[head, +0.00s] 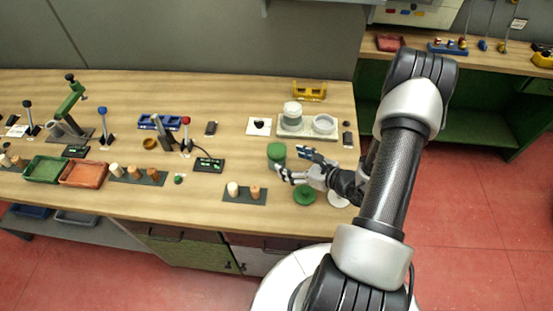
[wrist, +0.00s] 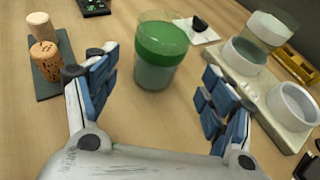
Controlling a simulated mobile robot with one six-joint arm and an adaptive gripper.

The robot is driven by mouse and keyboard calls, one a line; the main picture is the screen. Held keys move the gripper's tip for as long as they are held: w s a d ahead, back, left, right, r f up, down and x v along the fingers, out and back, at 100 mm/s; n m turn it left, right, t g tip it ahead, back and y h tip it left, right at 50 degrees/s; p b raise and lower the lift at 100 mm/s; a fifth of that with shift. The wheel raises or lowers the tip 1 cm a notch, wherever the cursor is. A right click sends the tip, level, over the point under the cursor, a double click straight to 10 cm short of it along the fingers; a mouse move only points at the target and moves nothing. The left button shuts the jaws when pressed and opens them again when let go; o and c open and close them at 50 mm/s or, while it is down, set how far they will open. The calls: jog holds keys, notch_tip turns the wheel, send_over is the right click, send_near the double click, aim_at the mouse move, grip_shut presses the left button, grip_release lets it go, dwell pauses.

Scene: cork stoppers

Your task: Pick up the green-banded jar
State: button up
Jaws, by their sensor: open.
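The green-banded jar (wrist: 160,55) stands upright on the bench, a clear jar with a wide green band around its upper part. In the head view the jar (head: 276,154) is just left of my gripper (head: 290,161). In the wrist view my gripper (wrist: 158,105) is open, its blue-padded fingers to either side and nearer the camera than the jar. The jar lies ahead of the gap between the fingertips, and nothing is between the pads.
A dark strip (head: 236,198) with two corks is at front left. A green round object (head: 304,194) lies in front of my gripper. Bare wood surrounds the jar.

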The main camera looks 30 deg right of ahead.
aim_at(276, 157)
jog(key=b+x, duration=0.1)
jog(key=x, duration=0.6)
jog(key=shift+w+a+f, duration=0.1)
jog(key=shift+a+f, duration=0.1)
jog(key=shift+f, duration=0.05)
jog(key=c, duration=1.4)
